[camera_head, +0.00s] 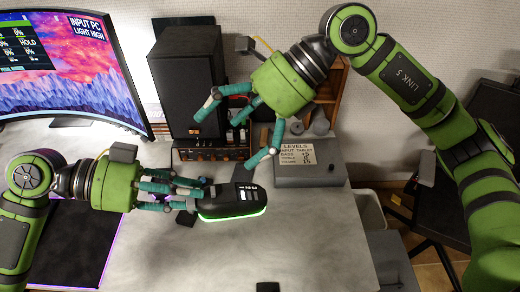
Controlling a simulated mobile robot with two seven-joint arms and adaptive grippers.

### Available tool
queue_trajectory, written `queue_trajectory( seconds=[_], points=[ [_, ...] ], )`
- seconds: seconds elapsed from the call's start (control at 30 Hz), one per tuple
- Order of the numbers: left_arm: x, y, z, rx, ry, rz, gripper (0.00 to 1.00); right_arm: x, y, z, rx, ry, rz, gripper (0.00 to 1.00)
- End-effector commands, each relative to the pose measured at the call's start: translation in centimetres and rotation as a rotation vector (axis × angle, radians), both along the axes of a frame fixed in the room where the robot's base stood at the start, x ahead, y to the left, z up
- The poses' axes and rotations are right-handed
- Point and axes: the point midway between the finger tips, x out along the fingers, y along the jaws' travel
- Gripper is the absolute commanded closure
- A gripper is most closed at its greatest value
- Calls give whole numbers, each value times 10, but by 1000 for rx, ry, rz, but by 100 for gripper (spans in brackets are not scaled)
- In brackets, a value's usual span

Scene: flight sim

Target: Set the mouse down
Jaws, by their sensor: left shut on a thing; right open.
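The mouse (234,202) is dark with a green glowing lower edge and a small lit display, right of the middle of the desk. My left gripper (195,194) comes in from the left and is shut on the mouse's left end. Whether the mouse touches the desk (290,245) below it, I cannot tell. My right gripper (225,130) is open and empty, above and behind the mouse, in front of the black speaker. The contact points of the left fingers are partly hidden.
A curved monitor (70,60) stands at the left. A black speaker (185,80) stands on a small amplifier with knobs behind the mouse. A grey box with a LEVELS note (297,160) is at the right rear. A dark mat (65,240) lies front left. The front desk is mostly clear.

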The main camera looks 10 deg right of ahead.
Motion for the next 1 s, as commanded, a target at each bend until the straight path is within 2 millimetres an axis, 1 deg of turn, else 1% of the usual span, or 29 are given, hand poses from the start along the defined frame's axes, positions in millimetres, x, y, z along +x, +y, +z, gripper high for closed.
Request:
queue_trajectory(
  seconds=[0.03,0.1,0.2,0.3,0.43,0.57,0.8,1.0],
  points=[
    [0,0,0,-1,0,0,100,-21,1,9,-84,-94,91,0],
    [0,0,0,-1,0,0,100,-42,-5,13,-196,-198,185,0],
    [0,0,0,-1,0,0,100,-61,-15,16,-324,-316,277,0],
    [0,0,0,-1,0,0,100,-69,-23,18,-408,-388,324,0],
    [0,0,0,-1,0,0,100,-73,-26,14,-454,-422,349,0],
    [0,0,0,-1,0,0,100,-72,-21,1,-456,-422,351,0],
    [0,0,0,-1,0,0,100,-69,-3,-42,-453,-418,352,0],
    [0,0,0,-1,0,0,100,-65,10,-72,-451,-418,350,0]
  ],
)
